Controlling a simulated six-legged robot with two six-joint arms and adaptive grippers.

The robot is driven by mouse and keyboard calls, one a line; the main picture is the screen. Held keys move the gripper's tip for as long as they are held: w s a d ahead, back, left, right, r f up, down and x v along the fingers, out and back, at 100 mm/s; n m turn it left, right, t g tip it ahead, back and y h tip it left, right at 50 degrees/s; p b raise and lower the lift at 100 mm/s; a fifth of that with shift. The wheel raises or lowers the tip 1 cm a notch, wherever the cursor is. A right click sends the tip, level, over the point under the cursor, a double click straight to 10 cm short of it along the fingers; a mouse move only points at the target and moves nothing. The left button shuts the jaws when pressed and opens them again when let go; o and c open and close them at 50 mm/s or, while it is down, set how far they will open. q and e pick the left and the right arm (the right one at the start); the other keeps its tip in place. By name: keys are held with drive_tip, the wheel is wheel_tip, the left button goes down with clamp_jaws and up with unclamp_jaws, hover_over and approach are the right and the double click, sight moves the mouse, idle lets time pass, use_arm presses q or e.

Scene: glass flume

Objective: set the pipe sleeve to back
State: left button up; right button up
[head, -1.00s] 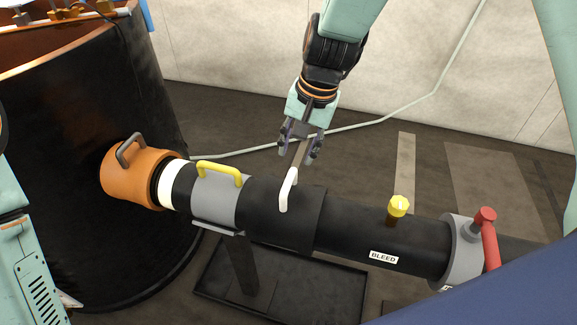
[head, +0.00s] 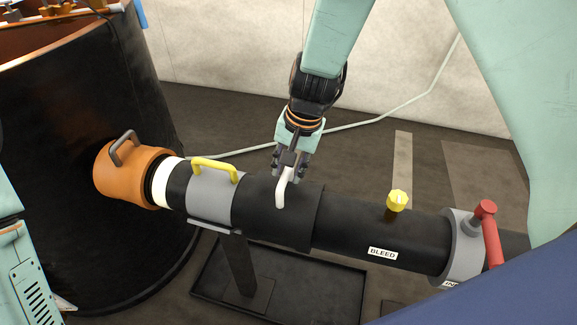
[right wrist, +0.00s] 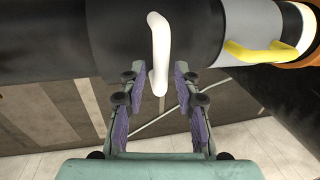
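The pipe sleeve (head: 262,216) is a wide black collar on the black pipe, with a white handle (head: 282,190) on top. It also shows across the top of the right wrist view (right wrist: 115,35), with its white handle (right wrist: 158,50). My right gripper (head: 288,176) is just behind the handle in the head view. In the right wrist view my right gripper (right wrist: 159,82) is open, with its purple-padded fingers on either side of the handle's lower end. Gaps show on both sides, so it is not gripping. My left gripper is out of view.
Left of the sleeve are a grey collar with a yellow handle (head: 217,168), a white band (head: 166,183) and an orange collar (head: 130,178) at the black tank (head: 80,120). To the right are a yellow bleed knob (head: 397,200) and a red lever (head: 490,235).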

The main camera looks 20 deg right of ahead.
clamp_jaws()
